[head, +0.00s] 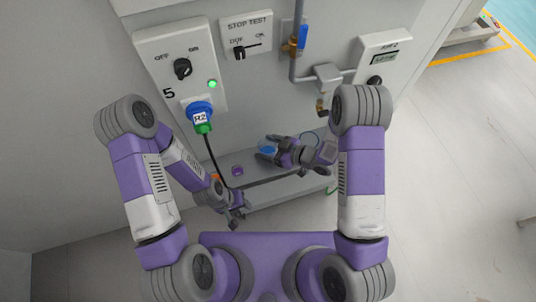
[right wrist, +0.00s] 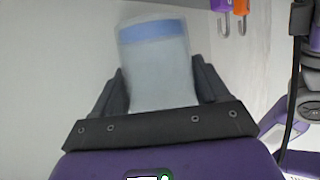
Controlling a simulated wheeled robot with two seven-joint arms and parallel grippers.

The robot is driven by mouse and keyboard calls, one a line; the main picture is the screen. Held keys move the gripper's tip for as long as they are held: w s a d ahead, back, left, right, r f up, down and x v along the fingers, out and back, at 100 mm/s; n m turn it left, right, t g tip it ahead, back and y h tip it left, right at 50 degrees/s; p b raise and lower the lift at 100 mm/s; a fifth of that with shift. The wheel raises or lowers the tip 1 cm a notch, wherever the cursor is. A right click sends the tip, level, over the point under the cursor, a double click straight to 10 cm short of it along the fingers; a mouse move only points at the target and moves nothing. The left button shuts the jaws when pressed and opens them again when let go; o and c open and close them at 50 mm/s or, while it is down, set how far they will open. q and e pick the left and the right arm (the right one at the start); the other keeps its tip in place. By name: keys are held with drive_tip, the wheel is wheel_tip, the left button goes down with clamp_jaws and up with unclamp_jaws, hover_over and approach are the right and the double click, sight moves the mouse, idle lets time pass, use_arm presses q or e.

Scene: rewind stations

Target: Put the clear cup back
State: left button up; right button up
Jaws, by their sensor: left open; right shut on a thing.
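The clear cup, a pale see-through body with a blue band, is between the fingers of my right gripper (right wrist: 160,85) in the right wrist view. The cup's band (right wrist: 153,31) faces away from the palm. In the head view the blue part of the cup (head: 266,150) shows at the fingertips of my right gripper (head: 268,155), above the shelf. I cannot tell whether the cup touches anything there. My left gripper (head: 236,218) is open and low, in front of the shelf's left end, apart from the cup.
The narrow grey shelf (head: 290,190) runs along the wall. A small purple item (head: 237,170) is on it. A black cable hangs from a blue-and-green plug (head: 201,117) marked R2. Pipework with a blue valve handle (head: 302,37) is above. Open floor lies right.

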sight(267, 150)
drive_tip(key=shift+f+b, duration=0.7)
drive_tip(key=shift+f, duration=1.6)
drive_tip(key=shift+f, duration=0.15)
drive_tip(key=o, duration=0.7)
drive_tip(key=shift+f, duration=0.1)
drive_tip(key=o, duration=0.4)
drive_tip(key=shift+o, duration=0.2)
